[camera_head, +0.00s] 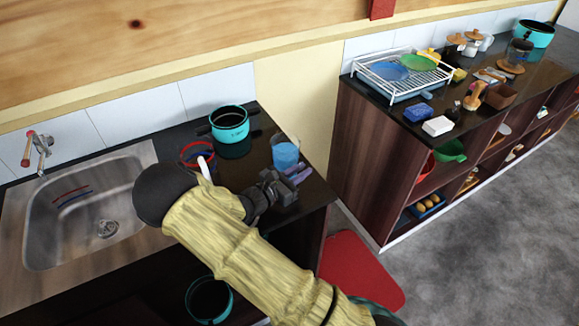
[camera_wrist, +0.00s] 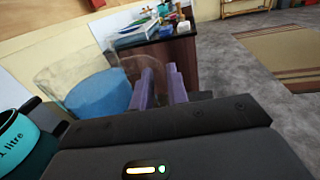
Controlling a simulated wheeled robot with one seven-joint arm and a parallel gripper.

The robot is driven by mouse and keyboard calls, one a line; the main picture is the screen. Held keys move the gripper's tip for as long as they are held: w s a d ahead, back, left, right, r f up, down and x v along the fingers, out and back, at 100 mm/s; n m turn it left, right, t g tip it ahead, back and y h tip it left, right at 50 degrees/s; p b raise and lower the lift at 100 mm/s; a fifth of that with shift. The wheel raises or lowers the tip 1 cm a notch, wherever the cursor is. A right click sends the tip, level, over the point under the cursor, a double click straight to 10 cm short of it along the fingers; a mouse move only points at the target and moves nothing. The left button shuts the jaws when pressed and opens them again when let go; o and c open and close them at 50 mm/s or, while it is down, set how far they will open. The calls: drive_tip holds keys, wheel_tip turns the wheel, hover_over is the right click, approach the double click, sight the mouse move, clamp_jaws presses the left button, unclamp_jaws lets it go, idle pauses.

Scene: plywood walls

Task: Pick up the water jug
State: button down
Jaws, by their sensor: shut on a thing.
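The water jug (camera_head: 286,154) is clear with blue water in it. It stands upright near the right end of the sink counter, beside the teal pot. It also shows at the left in the wrist view (camera_wrist: 98,95), with its clear handle reaching toward the purple fingers. My gripper (camera_head: 297,173) is at the jug's near right side, and in the wrist view (camera_wrist: 161,78) its fingers are close together, shut on the jug's handle. The exact contact is hard to make out through the clear handle. Whether the jug's base touches the counter is unclear.
A teal pot (camera_head: 230,124) stands behind and left of the jug. A red-rimmed bowl (camera_head: 197,154) is left of it, near the sink (camera_head: 85,212). A second counter (camera_head: 375,150) with a white dish rack (camera_head: 402,77) is across a gap. A red mat (camera_head: 355,270) lies on the floor.

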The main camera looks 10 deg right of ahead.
drive_tip(key=shift+r, duration=0.25)
drive_tip(key=shift+r+b, duration=0.55)
drive_tip(key=shift+r, duration=4.25)
